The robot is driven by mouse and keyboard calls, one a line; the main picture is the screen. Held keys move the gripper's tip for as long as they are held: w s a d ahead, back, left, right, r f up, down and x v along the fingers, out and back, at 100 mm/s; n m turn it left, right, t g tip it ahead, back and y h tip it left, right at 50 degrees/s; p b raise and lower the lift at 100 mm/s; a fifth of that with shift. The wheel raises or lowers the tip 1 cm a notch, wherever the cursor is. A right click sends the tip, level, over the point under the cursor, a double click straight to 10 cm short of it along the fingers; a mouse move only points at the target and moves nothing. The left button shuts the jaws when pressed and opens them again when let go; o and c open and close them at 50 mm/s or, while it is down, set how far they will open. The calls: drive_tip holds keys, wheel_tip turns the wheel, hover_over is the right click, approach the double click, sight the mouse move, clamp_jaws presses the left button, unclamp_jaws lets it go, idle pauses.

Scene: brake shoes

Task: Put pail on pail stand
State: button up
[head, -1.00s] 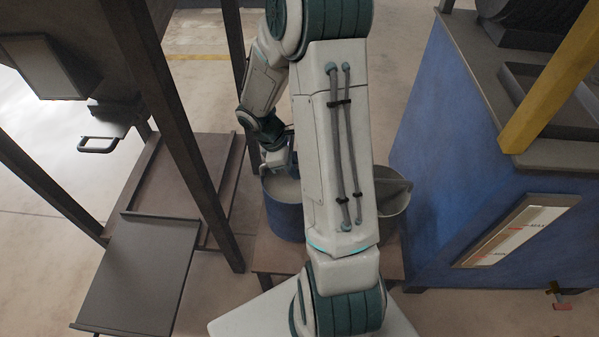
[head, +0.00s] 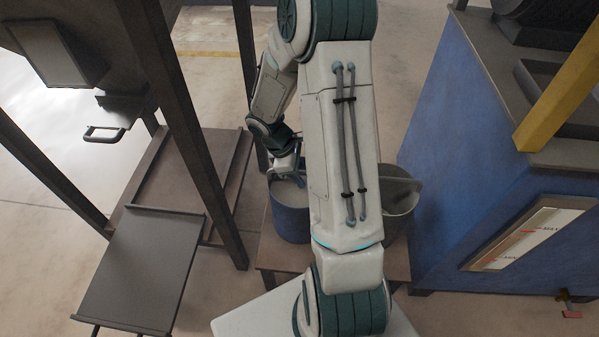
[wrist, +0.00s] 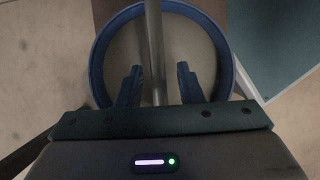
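A blue pail (head: 289,215) with a pale inside stands on a low brown table (head: 279,262) in the head view, partly behind my arm. My gripper (head: 287,172) is over its mouth. In the wrist view, the blue rim (wrist: 228,55) surrounds the two fingers (wrist: 158,84). A straight grey bar (wrist: 153,45), seemingly the pail's handle, runs between them. The fingers are apart, with gaps to the bar on both sides. A grey metal pail (head: 400,210) stands to the right, partly behind my arm. I cannot tell which surface is the pail stand.
A blue cabinet (head: 455,165) with a yellow post (head: 560,85) stands close on the right. On the left are dark frame posts (head: 190,120), a brown platform (head: 222,165) and a dark tray-like panel (head: 140,265). Pale floor shows beyond.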

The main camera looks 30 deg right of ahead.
drive_tip(key=p+v, duration=0.4)
drive_tip(key=v, duration=0.8)
drive_tip(key=s+a+r+m+t+y, duration=0.2)
drive_tip(key=s+a+r+m, duration=0.1)
drive_tip(key=s+r+m, duration=0.2)
drive_tip(key=s+a+r+m+t+y, duration=0.1)
drive_tip(key=s+a+r+m+t, duration=0.1)
drive_tip(key=s+a+r+m, duration=0.2)
drive_tip(key=s+r+m, duration=0.2)
drive_tip(key=s+r, duration=0.2)
drive_tip(key=s, duration=0.2)
drive_tip(key=shift+a+y, duration=0.2)
drive_tip(key=shift+y, duration=0.2)
